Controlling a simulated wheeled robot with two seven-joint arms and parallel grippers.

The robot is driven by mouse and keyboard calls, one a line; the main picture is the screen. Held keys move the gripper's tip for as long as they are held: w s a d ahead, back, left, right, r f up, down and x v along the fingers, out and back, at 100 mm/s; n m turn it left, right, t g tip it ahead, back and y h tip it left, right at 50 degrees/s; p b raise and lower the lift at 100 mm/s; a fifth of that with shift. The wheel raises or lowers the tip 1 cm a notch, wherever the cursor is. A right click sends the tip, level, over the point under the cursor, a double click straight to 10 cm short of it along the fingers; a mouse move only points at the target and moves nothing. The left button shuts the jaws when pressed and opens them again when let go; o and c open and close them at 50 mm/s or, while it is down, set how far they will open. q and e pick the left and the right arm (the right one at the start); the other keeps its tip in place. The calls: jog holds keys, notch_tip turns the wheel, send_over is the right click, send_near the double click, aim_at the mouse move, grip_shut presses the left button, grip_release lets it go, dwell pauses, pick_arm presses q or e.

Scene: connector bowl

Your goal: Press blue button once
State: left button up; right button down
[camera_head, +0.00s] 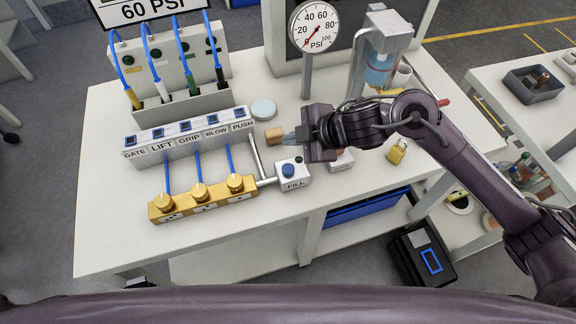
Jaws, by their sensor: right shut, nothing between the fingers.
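The blue button (288,170) is a round cap on top of a small white box labelled FILL (294,182), on the white table's front middle. My right gripper (287,138) comes in from the right and points left, behind and above the FILL box in the picture. Its fingers are shut and apart from the button. A small tan block (274,135) shows right at the fingertips; I cannot tell whether they touch it. My left gripper is not in view.
A white valve bank (190,140) labelled GATE, LIFT, GRIP, BLOW and PUSH stands left, with a gold manifold (203,197) in front. A pressure gauge (314,27) and a bottle unit (382,62) stand behind my arm. A yellow item (397,151) lies right. The front table strip is clear.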

jog(key=shift+f, duration=0.1)
jog(key=b, duration=0.7)
send_over(292, 170)
notch_tip(292, 170, down, 7)
jog(key=shift+r, duration=0.15)
jog(key=shift+f+b, duration=0.7)
jog(key=shift+f, duration=0.25)
jog(key=shift+f, duration=0.1)
dwell(0.8)
jog(key=shift+f, duration=0.3)
jog(key=shift+f+b, duration=0.5)
jog(key=shift+f, duration=0.05)
dwell(0.6)
jog(key=shift+r, duration=0.1)
jog(key=shift+r+p, duration=0.85)
jog(key=shift+p, duration=0.15)
